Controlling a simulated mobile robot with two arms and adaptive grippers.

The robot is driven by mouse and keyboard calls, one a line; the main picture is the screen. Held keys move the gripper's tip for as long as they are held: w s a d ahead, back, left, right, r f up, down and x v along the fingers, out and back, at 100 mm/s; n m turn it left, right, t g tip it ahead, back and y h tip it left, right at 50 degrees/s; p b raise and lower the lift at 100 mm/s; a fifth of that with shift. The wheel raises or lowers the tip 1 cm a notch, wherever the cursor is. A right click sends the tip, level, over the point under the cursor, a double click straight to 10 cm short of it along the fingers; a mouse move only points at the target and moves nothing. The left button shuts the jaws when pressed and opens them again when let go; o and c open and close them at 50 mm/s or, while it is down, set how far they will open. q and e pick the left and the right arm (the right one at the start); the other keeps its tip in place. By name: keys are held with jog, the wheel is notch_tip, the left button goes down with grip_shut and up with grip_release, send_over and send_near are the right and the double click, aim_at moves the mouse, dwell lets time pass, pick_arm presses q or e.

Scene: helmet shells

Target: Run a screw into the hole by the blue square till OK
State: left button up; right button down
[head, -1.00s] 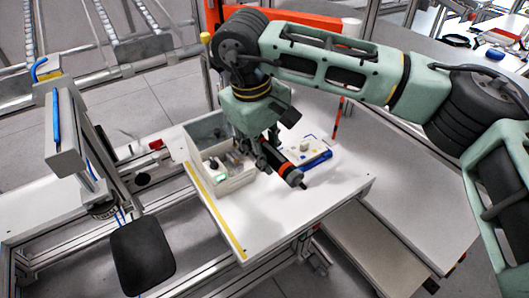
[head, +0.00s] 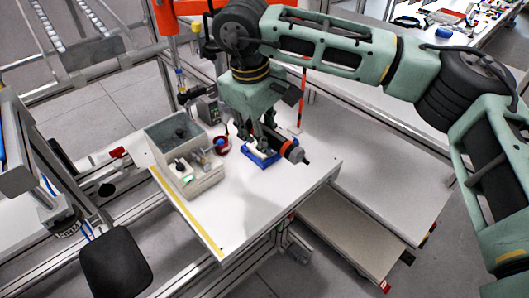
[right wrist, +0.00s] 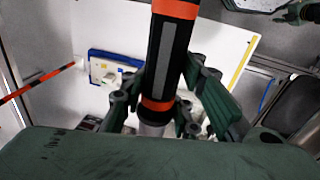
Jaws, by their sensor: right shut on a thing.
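My right gripper (head: 264,134) is shut on a black power screwdriver with orange bands (head: 292,150). In the head view the tool lies tilted, its tip pointing down and to the right, above the work table. The same screwdriver (right wrist: 165,60) crosses the right wrist view between the fingers. A white part in a blue tray (head: 255,158) is partly hidden behind the gripper and tool. The part (right wrist: 110,73) shows with its blue edge (right wrist: 92,53) in the right wrist view. I cannot make out the blue square, its hole or a screw. My left gripper is not in view.
A grey bin (head: 207,184) with small items and a green light stands left of the tray on the white table (head: 255,205). A red round thing (head: 222,146) lies between them. A red-and-black striped pole (head: 302,95) stands behind. The table's front is clear.

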jog(key=shift+w+d, duration=0.3)
jog(key=shift+d, duration=0.5)
jog(key=w+d, duration=0.3)
jog(key=d, duration=0.5)
jog(key=shift+w+d+p, duration=0.15)
jog(key=shift+w+p, duration=0.15)
jog(key=shift+f, duration=0.15)
jog(key=shift+f+b, duration=1.3)
jog(key=shift+f, duration=1.05)
jog(key=shift+f+b, duration=1.25)
jog(key=shift+f, duration=1.05)
